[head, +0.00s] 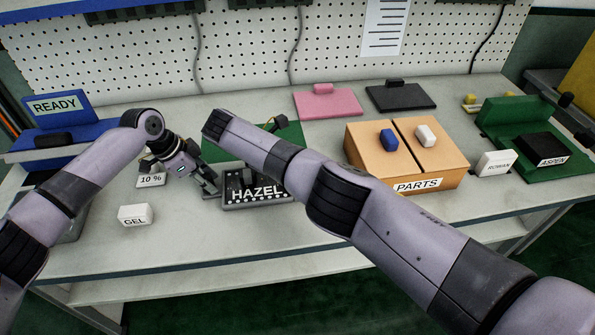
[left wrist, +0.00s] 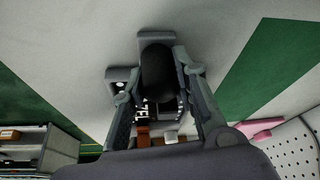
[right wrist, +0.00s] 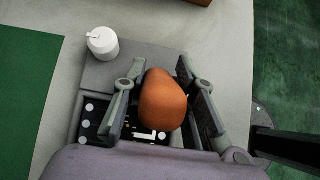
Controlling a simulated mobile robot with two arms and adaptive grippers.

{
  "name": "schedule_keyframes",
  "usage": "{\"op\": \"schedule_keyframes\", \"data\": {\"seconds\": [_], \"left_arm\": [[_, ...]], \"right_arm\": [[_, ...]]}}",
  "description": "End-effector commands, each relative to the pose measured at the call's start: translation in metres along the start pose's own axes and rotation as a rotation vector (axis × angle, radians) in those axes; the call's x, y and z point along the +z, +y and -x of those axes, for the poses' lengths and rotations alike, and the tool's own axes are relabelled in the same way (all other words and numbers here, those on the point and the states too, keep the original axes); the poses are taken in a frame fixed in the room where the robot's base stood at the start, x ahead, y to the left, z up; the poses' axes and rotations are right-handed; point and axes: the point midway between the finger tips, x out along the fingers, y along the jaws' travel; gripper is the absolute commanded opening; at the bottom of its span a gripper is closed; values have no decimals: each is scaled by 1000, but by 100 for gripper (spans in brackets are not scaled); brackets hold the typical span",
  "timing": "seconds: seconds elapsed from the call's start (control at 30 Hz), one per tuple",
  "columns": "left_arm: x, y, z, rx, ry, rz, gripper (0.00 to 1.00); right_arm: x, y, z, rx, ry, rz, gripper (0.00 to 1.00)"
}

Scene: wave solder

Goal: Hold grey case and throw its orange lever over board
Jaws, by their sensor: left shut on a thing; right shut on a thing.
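The grey case (head: 233,205) with the HAZEL label lies at the front middle of the bench. My left gripper (head: 209,185) is at its left end; in the left wrist view it is shut on a dark rounded part of the case (left wrist: 157,75). In the right wrist view my right gripper (right wrist: 160,82) is shut on the orange lever (right wrist: 163,103). A dark board (right wrist: 92,118) with pale round spots shows below the lever, partly behind the fingers. In the head view my right arm hides the right gripper and lever; the lever's exact angle is unclear.
A tan PARTS box (head: 455,176) stands right of the case. A GEL block (head: 135,214) and a 10 % block (head: 151,180) stand at left. A green mat (head: 222,143) lies behind the case. A white round knob (right wrist: 102,43) is near the lever.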

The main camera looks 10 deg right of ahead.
Motion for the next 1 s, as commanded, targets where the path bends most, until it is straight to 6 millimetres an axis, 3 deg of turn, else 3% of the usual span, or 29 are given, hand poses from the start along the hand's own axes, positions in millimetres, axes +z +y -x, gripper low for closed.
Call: {"op": "schedule_keyframes", "data": {"seconds": [0.17,0.2,0.5,1.0], "left_arm": [[0,1,-1,2,-2,0,0],[0,1,-1,2,-2,0,0],[0,1,-1,2,-2,0,0],[1,0,-1,1,-1,1,0]], "right_arm": [[-1,0,-1,-1,0,1,0],[-1,0,-1,-1,0,1,27],[0,0,0,-1,0,1,47],[0,0,-1,-1,10,0,47]]}}
